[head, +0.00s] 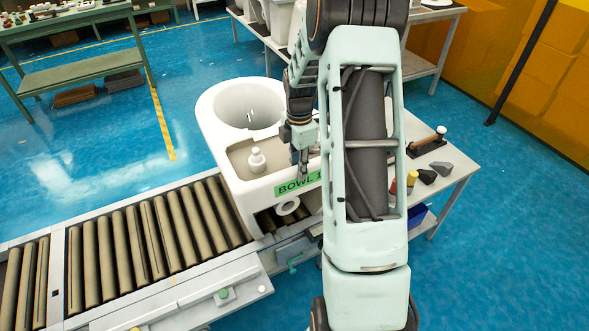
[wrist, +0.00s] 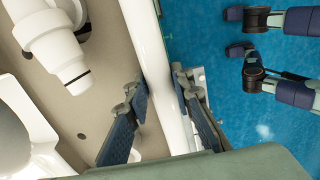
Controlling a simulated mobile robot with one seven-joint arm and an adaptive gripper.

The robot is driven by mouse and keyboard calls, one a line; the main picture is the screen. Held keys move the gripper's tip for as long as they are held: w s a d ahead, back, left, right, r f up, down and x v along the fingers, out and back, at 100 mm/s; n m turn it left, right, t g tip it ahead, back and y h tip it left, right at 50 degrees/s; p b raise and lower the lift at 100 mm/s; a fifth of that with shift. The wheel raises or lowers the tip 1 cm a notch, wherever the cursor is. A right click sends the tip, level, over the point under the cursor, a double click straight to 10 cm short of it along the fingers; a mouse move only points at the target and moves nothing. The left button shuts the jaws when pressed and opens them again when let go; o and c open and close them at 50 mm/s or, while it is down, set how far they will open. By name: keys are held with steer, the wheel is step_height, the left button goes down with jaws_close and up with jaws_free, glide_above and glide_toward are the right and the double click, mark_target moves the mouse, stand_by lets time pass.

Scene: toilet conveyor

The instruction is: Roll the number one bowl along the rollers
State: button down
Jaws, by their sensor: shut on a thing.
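The white number one bowl (head: 215,120) stands at the right end of the roller conveyor, with a green "BOWL 1" label (head: 293,186) on its end wall. The rollers (head: 150,240) run from it to the lower left. My gripper (head: 303,165) reaches down to the bowl's right rim, partly hidden by my arm. In the wrist view my gripper (wrist: 158,85) has one finger inside the rim (wrist: 166,100) and one outside, shut on it. A white fitting (wrist: 60,45) stands inside the bowl's tank part.
The rollers left of the bowl are clear. A grey side table (head: 450,180) with tools stands at right. A green workbench (head: 85,70) is at the back left, and another table with white ware (head: 270,15) is behind.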

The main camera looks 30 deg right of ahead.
steer(key=c, duration=1.7)
jaws_free()
steer(key=shift+d, duration=0.2)
steer(key=shift+a, duration=0.1)
step_height(320, 180, up, 12)
steer(key=shift+r, duration=0.1)
steer(key=s+r, duration=0.1)
steer(key=s, duration=0.5)
steer(key=s+r, duration=0.1)
steer(key=s, duration=0.5)
steer(key=s+r, duration=0.1)
steer(key=s, duration=0.5)
steer(key=shift+d, duration=0.3)
